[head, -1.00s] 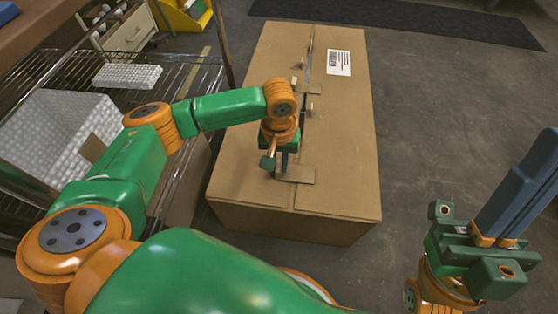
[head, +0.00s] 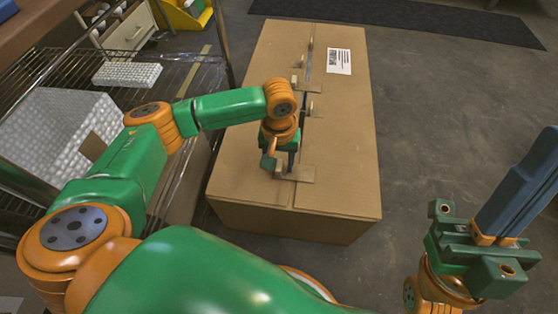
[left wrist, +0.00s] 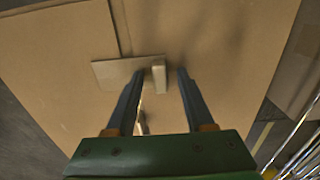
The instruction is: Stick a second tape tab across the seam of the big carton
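The big brown carton (head: 345,130) stands on the floor, its seam (head: 308,65) running lengthwise along the top. A tan tape tab (head: 302,174) lies across the seam near the front end. It also shows in the left wrist view (left wrist: 112,72), with a small upright grip block (left wrist: 158,76). Another tan tab (head: 313,89) lies across the seam farther back. My left gripper (head: 284,165) is over the front tab. Its fingers are apart in the left wrist view (left wrist: 162,75), with the block between them and gaps visible. My right gripper (head: 535,145) is beside the carton, fingers together and empty.
A wire rack (head: 185,75) with a white textured box (head: 55,140) and a smaller white block (head: 127,75) stands left of the carton. Small tan knobs (head: 311,107) stand along the seam. The floor right of the carton is clear. A dark mat (head: 400,18) lies behind.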

